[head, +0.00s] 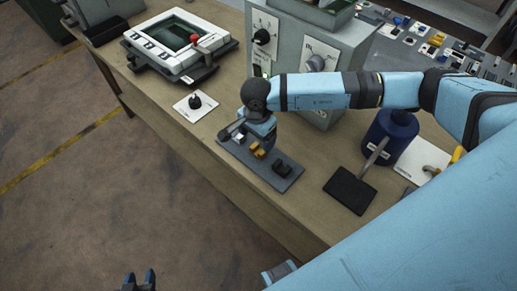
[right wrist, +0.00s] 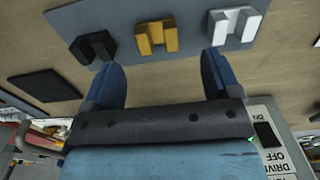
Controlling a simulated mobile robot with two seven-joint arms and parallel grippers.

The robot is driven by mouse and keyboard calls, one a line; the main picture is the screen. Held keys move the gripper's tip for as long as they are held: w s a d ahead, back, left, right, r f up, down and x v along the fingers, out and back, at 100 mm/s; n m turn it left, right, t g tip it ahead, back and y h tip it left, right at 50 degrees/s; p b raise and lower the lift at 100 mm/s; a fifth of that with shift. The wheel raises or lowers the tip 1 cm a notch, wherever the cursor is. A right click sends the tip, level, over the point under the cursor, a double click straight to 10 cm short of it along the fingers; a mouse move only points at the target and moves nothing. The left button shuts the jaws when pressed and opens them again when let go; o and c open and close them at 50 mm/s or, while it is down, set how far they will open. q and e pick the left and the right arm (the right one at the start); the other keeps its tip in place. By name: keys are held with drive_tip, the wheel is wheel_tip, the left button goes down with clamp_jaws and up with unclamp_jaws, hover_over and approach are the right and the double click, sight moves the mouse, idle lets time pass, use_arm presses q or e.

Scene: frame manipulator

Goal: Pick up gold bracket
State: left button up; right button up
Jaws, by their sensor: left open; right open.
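The gold bracket (head: 257,151) sits on a dark grey mat (head: 290,184) on the workbench, between a white bracket (head: 240,139) and a black bracket (head: 282,168). My right gripper (head: 249,137) is above the mat near the gold bracket and partly hides that end of it. In the right wrist view, its two blue fingers (right wrist: 163,62) are apart and empty. The gold bracket (right wrist: 157,38) shows just past the fingertips, between their lines and apart from them. My left gripper (head: 138,281) is open at the bottom edge of the head view, over the floor, far from the bracket.
A small white plate with a black knob (head: 195,103) lies left of the mat. A black pad (head: 350,190) and a dark blue cylinder (head: 392,133) are to the right. A grey control box (head: 300,50) stands behind. The bench's front edge runs close to the mat.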

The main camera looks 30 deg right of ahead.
sight(258, 149)
drive_tip(key=shift+s+f+p, duration=0.2)
drive_tip(key=shift+f+p, duration=0.55)
drive_tip(key=shift+f, duration=2.35)
drive_tip(key=shift+c, duration=0.5)
drive_tip(key=c, duration=0.9)
